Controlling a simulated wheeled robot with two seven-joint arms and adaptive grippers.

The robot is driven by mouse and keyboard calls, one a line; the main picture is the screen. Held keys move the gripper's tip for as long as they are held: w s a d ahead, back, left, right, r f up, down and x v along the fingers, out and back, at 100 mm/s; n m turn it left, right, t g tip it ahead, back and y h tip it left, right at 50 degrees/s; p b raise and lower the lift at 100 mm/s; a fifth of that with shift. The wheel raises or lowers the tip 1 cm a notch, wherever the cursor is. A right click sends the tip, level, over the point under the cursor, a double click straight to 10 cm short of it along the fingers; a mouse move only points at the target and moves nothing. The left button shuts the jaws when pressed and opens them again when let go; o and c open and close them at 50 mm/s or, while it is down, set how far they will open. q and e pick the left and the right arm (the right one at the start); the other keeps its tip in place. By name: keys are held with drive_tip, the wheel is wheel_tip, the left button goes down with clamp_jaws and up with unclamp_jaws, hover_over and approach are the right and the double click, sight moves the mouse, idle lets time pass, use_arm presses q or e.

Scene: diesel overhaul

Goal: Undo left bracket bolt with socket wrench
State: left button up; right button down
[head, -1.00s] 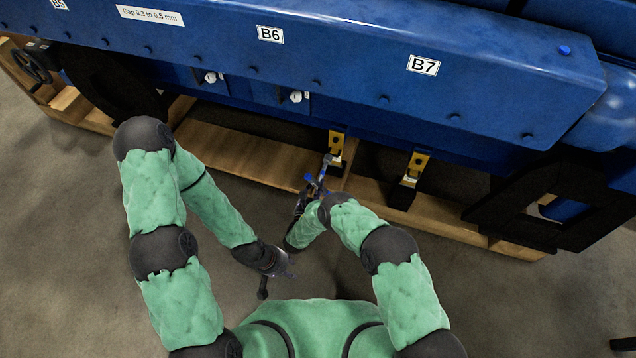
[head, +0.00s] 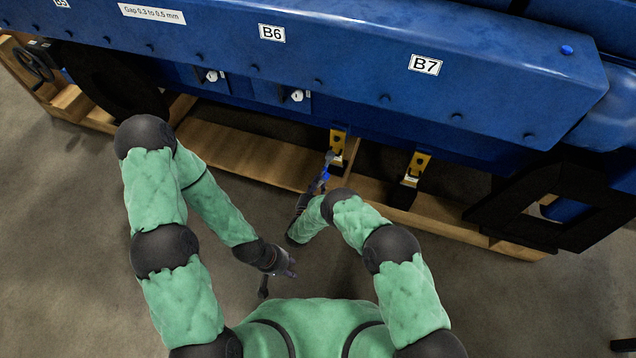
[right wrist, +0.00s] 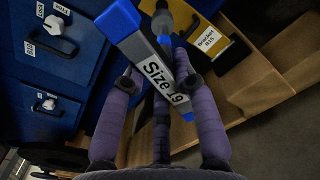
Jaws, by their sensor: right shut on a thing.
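The socket wrench (head: 326,168) is grey and blue, and its "Size 19" label shows in the right wrist view (right wrist: 165,80). My right gripper (head: 319,185) is shut on it; its purple fingers (right wrist: 160,85) lie around the handle. The wrench's head end is at the left yellow bracket (head: 338,142). In the right wrist view a yellow bracket plate (right wrist: 213,40) labelled "Bracket B15" is just right of the head. The bolt is hidden or too small to make out. My left gripper (head: 287,266) is low, away from the engine; its finger state is unclear.
A second yellow bracket (head: 416,166) stands to the right. The blue engine (head: 360,65), labelled B6 and B7, overhangs the brackets. A wooden base frame (head: 240,152) runs beneath. White-knobbed latches (head: 297,95) sit on the engine side. The floor (head: 70,230) at left is clear.

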drive_tip(key=m, duration=0.4)
drive_tip(key=shift+w+d+r+m, duration=0.15)
drive_tip(key=shift+w+m, duration=0.15)
drive_tip(key=shift+w, duration=0.05)
drive_tip(key=m, duration=0.4)
drive_tip(key=shift+w+d, duration=0.2)
drive_tip(key=shift+w, duration=0.05)
drive_tip(key=m, duration=0.5)
drive_tip(key=shift+w+d, duration=0.2)
drive_tip(key=shift+w, duration=0.05)
drive_tip(key=m, duration=0.5)
drive_tip(key=shift+w+d, duration=0.2)
drive_tip(key=shift+w, duration=0.15)
drive_tip(key=shift+w+d+m, duration=0.15)
drive_tip(key=shift+w+d, duration=0.1)
drive_tip(key=shift+w, duration=0.5)
drive_tip(key=shift+w+d+m, duration=0.15)
drive_tip(key=shift+w+d, duration=0.1)
drive_tip(key=shift+w, duration=0.65)
